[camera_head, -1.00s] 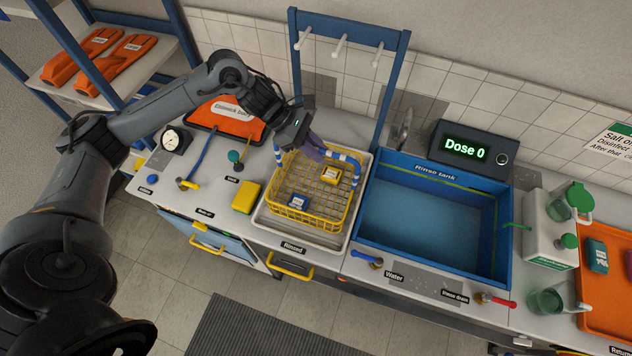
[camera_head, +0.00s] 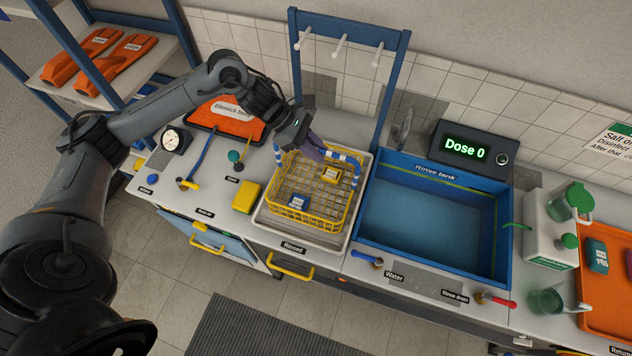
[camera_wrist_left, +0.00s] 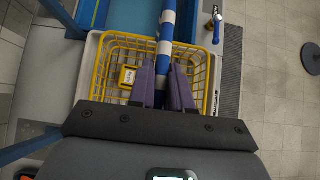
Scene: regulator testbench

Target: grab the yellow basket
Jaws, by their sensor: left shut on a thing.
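The yellow wire basket (camera_head: 300,210) stands on the pale tray (camera_head: 270,222) labelled "Rinsed", left of the rinse tank. My left gripper (camera_head: 314,148) is shut on this handle above the basket's far side. In the left wrist view, the purple fingers (camera_wrist_left: 167,88) are on both sides of the striped bar (camera_wrist_left: 166,30), with the basket (camera_wrist_left: 120,45) below. My right gripper is not in view.
The blue rinse tank (camera_head: 366,200) stands right of the tray. A blue rack with white pegs (camera_head: 340,47) rises behind. A yellow block (camera_head: 246,197) and a blue-handled tool (camera_head: 200,155) lie left. A dose display (camera_head: 467,148) stands behind the tank.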

